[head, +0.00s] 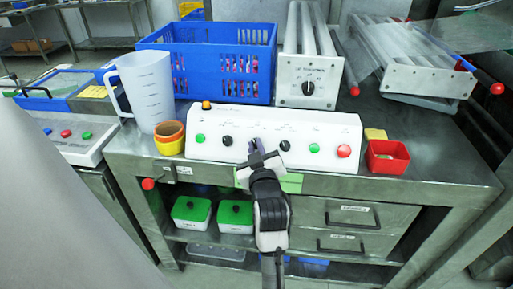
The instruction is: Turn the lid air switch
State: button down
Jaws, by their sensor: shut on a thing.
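The white control panel (345,133) stands on the steel bench and carries several buttons and black rotary switches. One black switch (227,141) is left of my gripper, and another black switch (285,145) is to its right. My gripper (258,148) reaches up from below to the middle of the panel. Its jaws are shut on the middle switch, which they mostly hide. The panel's labels are too small to read, so I cannot tell by print which one is the lid air switch, nor how far the middle one is turned.
Green buttons (200,139) and a red button (344,151) flank the switches. A measuring jug (150,90), orange cups (169,137) and a red box (387,157) stand beside the panel. A blue crate (205,62) and a grey unit with a knob (308,88) stand behind.

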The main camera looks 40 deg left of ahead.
jog(key=m+t+h, duration=0.1)
jog(key=m, duration=0.2)
jog(key=shift+s+a+f+t, duration=0.1)
jog(key=shift+t, duration=0.3)
jog(key=m+t+h+b, duration=0.1)
jog(key=m+h, duration=0.1)
jog(key=m, duration=0.1)
jog(key=m+t+h+b, duration=0.1)
jog(key=m+b, duration=0.1)
jog(key=m, duration=0.1)
jog(key=m+t+h+b, duration=0.1)
jog(key=m+h+b, duration=0.1)
jog(key=shift+s+a+m+h, duration=0.15)
jog(key=shift+a+m+h, duration=0.15)
jog(key=shift+a+m, duration=0.1)
jog(key=shift+m+h+b, duration=1.2)
jog(key=shift+m+h, duration=0.1)
jog(key=shift+m, duration=0.7)
jog(key=shift+t, duration=0.3)
jog(key=c, duration=1.5)
grip_release()
